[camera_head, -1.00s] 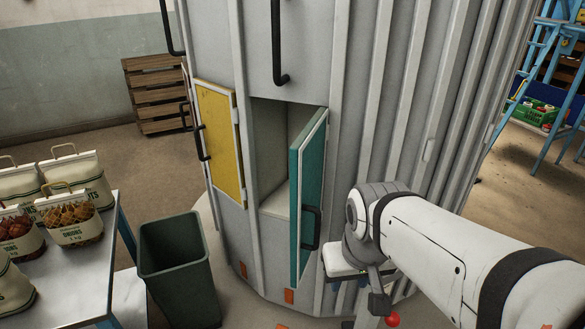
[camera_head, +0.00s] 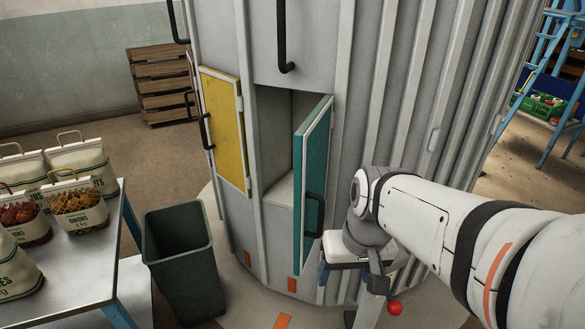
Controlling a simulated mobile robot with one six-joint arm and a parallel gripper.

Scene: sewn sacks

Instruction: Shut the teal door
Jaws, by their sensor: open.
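The teal door (camera_head: 316,180) stands open on the front of a grey ribbed metal silo (camera_head: 270,235). It is hinged at the right of its opening (camera_head: 272,140) and swings out towards me, showing its teal face to the right. A black handle (camera_head: 315,215) sits low on that face. The pale inside of the compartment shows to the left of the door. My arm comes in from the lower right, and its grey wrist end is just right of the door handle in the picture. I cannot make out my gripper's fingers.
A yellow door (camera_head: 222,130) is left of the opening. A dark green bin (camera_head: 180,265) stands in front. A table (camera_head: 75,285) with several sacks (camera_head: 78,205) is at left. A small white-topped stand (camera_head: 345,252) is beneath my wrist. Wooden crates (camera_head: 162,85) are behind.

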